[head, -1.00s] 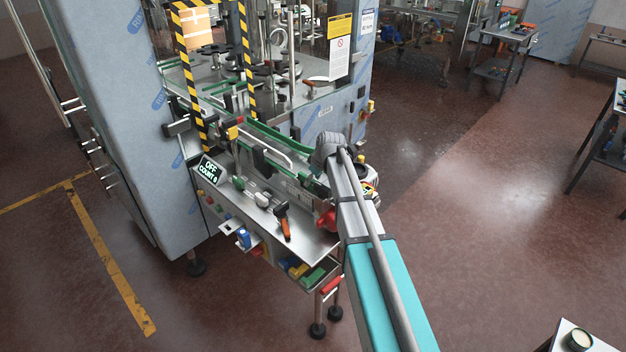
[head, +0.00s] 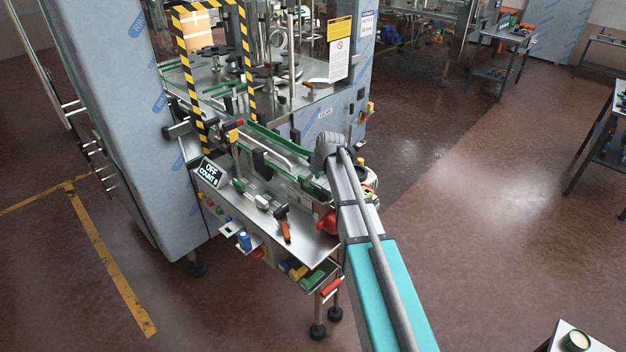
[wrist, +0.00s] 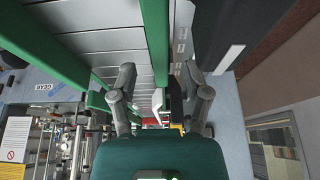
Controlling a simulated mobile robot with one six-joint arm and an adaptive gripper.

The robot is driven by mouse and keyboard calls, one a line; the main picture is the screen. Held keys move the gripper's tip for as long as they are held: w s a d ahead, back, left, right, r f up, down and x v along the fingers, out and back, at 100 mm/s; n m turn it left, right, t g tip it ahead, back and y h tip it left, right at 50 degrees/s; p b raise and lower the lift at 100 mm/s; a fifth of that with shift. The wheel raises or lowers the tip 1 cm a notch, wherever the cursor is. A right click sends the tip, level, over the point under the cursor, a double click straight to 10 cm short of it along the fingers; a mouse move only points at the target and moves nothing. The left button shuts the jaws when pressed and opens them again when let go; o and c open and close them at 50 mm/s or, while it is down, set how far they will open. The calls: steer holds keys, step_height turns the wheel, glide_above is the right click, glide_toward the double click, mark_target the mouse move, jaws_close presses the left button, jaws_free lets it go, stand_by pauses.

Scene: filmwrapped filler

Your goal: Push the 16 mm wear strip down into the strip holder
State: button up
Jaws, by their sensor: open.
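In the wrist view a long green strip (wrist: 156,45) runs along the slatted conveyor, between the lines of my two fingers. A small white piece (wrist: 157,101) shows close to its lower end. A grey metal rail (wrist: 180,45) runs beside the green strip. I cannot tell for certain which of these parts are the wear strip and its holder, or how deep any strip sits. My gripper (wrist: 158,74) is open, its fingers apart on either side of the green strip's line, with nothing seen held. In the head view my arm hides the gripper.
The conveyor slats (wrist: 115,62) lie to the left, with another green rail (wrist: 45,48) beyond. A dark block (wrist: 235,35) is close on the right. In the head view a steel shelf (head: 310,240) carries an orange-handled tool (head: 284,230); a red knob (head: 327,222) is near my arm.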

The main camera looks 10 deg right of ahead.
mark_target(313, 183)
steer(key=shift+r+p, duration=2.3)
steer(key=shift+r, duration=0.3)
steer(key=s+d+f+m+g+h, duration=0.1)
steer(key=s+m+g+h, duration=0.4)
steer(key=s, duration=2.2)
step_height(313, 183, down, 12)
steer(key=s+m+t+y+b, duration=0.1)
steer(key=s+m+y+b, duration=0.1)
steer(key=b, duration=0.9)
steer(key=shift+s+b, duration=0.25)
steer(key=shift+b, duration=0.15)
steer(key=shift+c, duration=0.3)
